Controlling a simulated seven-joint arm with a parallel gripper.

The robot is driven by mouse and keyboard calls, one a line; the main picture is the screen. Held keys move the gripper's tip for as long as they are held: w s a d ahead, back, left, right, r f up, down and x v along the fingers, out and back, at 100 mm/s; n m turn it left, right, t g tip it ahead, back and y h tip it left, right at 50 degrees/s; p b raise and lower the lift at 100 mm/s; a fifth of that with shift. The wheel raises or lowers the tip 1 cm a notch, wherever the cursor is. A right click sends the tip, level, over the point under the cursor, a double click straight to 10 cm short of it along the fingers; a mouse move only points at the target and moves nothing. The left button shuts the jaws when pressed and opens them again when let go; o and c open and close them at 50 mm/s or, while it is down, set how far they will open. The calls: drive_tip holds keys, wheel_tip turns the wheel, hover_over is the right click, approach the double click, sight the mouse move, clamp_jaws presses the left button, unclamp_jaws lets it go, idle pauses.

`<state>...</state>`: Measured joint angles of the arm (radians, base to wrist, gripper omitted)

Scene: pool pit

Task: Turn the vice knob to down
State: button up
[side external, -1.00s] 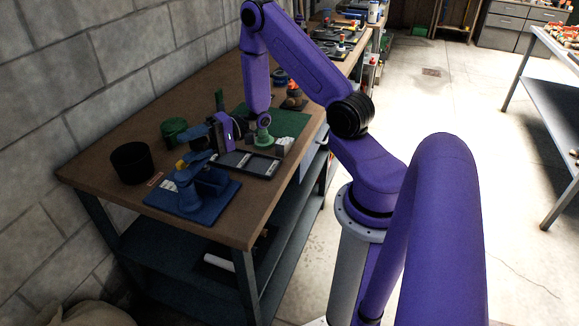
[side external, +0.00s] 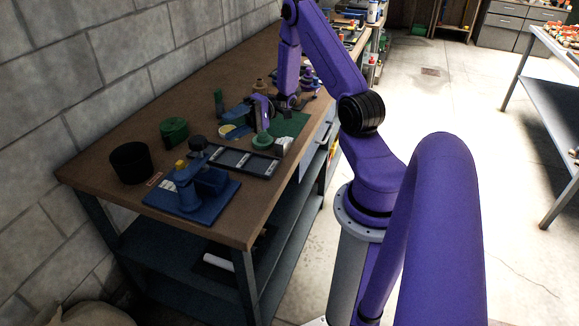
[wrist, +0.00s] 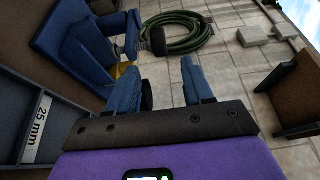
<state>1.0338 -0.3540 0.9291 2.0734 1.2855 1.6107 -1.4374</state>
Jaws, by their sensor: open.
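The blue vice (side external: 187,190) stands on a blue base plate at the near end of the bench, with a dark round knob (side external: 197,143) at its upper back and a yellow part beside it. In the wrist view the vice (wrist: 85,45) is at upper left, and the dark knob (wrist: 157,42) shows beyond the gap between my fingers. My gripper (side external: 232,131) is farther along the bench, beyond the dark tray, apart from the vice. Its blue fingers (wrist: 159,66) are spread and empty.
A dark tray (side external: 262,171) lies between the vice and my gripper. A black pot (side external: 130,163) and a green round container (side external: 174,131) stand along the wall side. A green mat (side external: 291,124) with small items lies farther back. A coiled green hose (wrist: 193,42) shows in the wrist view.

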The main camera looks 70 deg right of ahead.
drive_tip(key=v, duration=0.4)
drive_tip(key=s+a+r+n+g+h, duration=0.1)
drive_tip(key=s+a+n+g+h, duration=0.15)
drive_tip(key=a+g, duration=0.3)
drive_tip(key=s+a+r+n+g+h, duration=0.1)
drive_tip(key=s+a+n+g, duration=0.2)
drive_tip(key=a+g, duration=0.3)
drive_tip(key=s+a+r+n+t+h, duration=0.2)
drive_tip(key=s+a+n+h, duration=0.3)
drive_tip(key=s+h, duration=0.1)
drive_tip(key=s+a+r+n+t+h, duration=0.2)
drive_tip(key=s+a+n+h, duration=0.3)
drive_tip(key=s, duration=0.4)
drive_tip(key=shift+a+n+t+h, duration=0.2)
drive_tip(key=shift+n+t+h, duration=0.15)
drive_tip(key=shift+n+h, duration=0.5)
drive_tip(key=shift+s, duration=0.15)
